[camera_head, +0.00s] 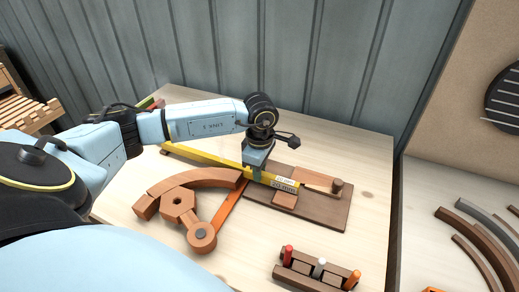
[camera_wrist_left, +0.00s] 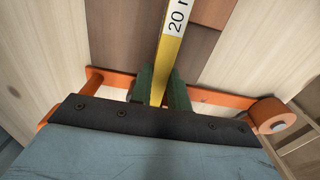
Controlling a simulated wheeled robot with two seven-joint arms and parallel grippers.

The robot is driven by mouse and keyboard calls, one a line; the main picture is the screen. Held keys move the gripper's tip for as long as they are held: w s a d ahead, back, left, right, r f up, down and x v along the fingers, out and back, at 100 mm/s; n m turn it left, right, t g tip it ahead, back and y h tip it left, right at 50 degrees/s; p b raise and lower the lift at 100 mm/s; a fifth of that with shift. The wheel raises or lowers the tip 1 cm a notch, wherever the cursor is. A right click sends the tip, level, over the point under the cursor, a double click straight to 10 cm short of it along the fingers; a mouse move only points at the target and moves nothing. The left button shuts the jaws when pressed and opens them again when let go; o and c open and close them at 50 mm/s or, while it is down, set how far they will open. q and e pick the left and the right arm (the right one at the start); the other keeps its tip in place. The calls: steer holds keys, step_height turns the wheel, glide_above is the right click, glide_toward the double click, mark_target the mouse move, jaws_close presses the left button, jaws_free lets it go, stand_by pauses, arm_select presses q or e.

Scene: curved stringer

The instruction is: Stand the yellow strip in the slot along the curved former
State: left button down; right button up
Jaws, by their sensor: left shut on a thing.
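The yellow strip (camera_head: 208,160) is long and thin, with a white label marked 20 near its right end. My left gripper (camera_head: 256,173) is shut on the strip near that end. In the left wrist view the strip (camera_wrist_left: 170,55) stands between the green fingertips of my left gripper (camera_wrist_left: 164,92). In the head view its labelled end lies over a dark brown board (camera_head: 325,210) with lighter wooden blocks. The curved former (camera_head: 190,185) is brown wood, left of the board. Whether the strip touches the board or sits in a slot I cannot tell. My right gripper is not in view.
An orange bar (camera_head: 231,200) lies by the former, beside a wooden arm with a round knob (camera_head: 201,236). A small rack (camera_head: 316,268) with red, grey and orange pegs stands at the front. The table's right side is clear. A corrugated wall closes the back.

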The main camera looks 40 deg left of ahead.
arm_select(q)
steer(key=shift+f, duration=0.2)
steer(key=c, duration=1.3)
jaws_free()
steer(key=shift+o, duration=0.2)
steer(key=shift+r, duration=0.1)
step_height(320, 180, up, 13)
steer(key=shift+r, duration=0.15)
